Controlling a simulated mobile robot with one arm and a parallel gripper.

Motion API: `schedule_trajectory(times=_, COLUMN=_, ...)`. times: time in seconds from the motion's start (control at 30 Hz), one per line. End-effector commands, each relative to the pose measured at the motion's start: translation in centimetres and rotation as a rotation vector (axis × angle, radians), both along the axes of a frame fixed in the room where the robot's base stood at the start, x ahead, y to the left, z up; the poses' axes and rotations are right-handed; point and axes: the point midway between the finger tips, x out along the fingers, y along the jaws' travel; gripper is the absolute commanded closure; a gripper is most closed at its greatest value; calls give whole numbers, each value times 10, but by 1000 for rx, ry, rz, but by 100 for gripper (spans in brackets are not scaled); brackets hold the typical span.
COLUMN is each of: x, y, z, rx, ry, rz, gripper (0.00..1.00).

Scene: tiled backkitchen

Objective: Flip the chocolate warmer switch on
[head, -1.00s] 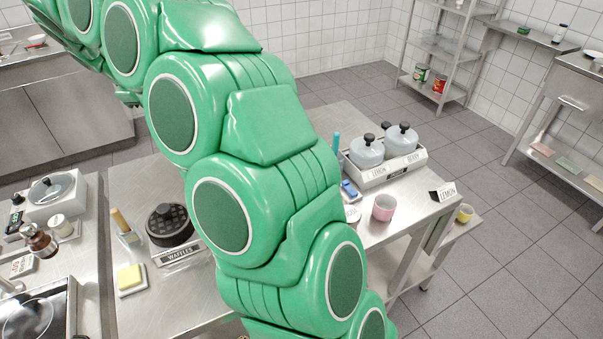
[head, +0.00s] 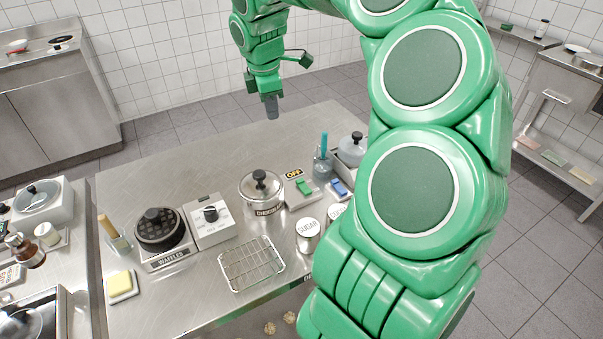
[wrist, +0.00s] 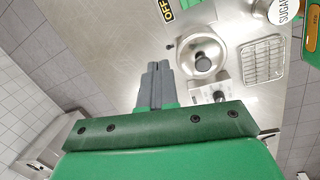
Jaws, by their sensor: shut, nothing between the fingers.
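The chocolate warmer (head: 262,207) is a round steel pot with a glass lid and black knob, labelled "CHOCOLATE", on the steel table. Just right of it, a green switch (head: 303,187) sits on a pale base, with a black "OFF" sign (head: 293,173) in yellow letters behind it. My gripper (head: 271,107) is shut and empty, pointing down, above the far part of the table, beyond the warmer and switch.
A waffle iron (head: 162,232), a white dial box (head: 209,222), a wire rack (head: 252,264) and a sugar tin (head: 308,235) stand nearby. A small blue-topped object (head: 339,188) and a jar with a teal stick (head: 323,163) are right of the switch. The table's far part is clear.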

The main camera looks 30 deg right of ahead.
Motion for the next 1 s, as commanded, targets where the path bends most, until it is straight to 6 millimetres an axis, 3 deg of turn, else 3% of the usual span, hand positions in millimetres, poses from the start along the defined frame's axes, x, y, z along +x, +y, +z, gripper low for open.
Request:
schedule_trajectory(times=0.2, x=-36, y=-31, z=-1, rx=51, ry=-4, rz=112, gripper=100)
schedule_trajectory(times=0.53, x=-74, y=-52, z=-1, rx=95, ry=-25, rz=254, gripper=100)
schedule_trajectory(times=0.8, x=-73, y=-51, z=-43, rx=95, ry=-19, rz=253, gripper=100)
schedule_trajectory(times=1.0, x=-72, y=-50, z=-52, rx=94, ry=-22, rz=252, gripper=100)
